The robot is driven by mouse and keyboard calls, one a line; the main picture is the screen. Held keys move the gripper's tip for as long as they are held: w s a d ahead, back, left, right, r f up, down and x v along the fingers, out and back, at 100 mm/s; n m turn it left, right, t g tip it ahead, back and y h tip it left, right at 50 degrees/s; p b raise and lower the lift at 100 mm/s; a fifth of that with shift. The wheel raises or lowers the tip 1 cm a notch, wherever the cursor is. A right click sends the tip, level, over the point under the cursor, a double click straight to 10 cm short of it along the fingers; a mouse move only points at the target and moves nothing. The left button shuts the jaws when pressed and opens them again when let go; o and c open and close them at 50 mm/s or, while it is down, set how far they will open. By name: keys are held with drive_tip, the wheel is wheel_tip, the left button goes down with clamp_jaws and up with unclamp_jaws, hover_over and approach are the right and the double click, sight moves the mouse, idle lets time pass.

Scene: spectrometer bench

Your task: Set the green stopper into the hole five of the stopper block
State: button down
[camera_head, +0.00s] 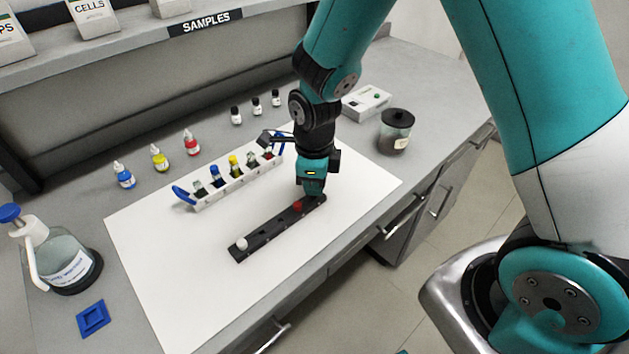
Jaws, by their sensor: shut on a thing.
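The black stopper block (268,231) lies slantwise on the white mat. A white stopper (241,243) sits at its near left end and a red stopper (297,206) sits toward its far right end. Empty dark holes show between them. My gripper (313,195) points down at the far right end of the block, just beyond the red stopper. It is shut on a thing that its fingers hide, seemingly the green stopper. I cannot tell whether that thing is in a hole or above it.
A white rack (236,182) with blue ends holds several coloured-top vials behind the block. Dropper bottles (159,158) stand farther left. A wash bottle (68,264) and a blue square (93,318) are at left. A dark-lidded jar (396,131) stands right. The mat (190,290) is clear in front.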

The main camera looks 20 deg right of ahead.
drive_tip(key=shift+f, duration=0.1)
drive_tip(key=shift+f+b, duration=0.75)
drive_tip(key=shift+f, duration=0.2)
idle(0.5)
drive_tip(key=c, duration=1.1)
unclamp_jaws()
drive_tip(key=shift+s, duration=0.1)
drive_tip(key=shift+f, duration=0.1)
drive_tip(key=shift+w, duration=0.2)
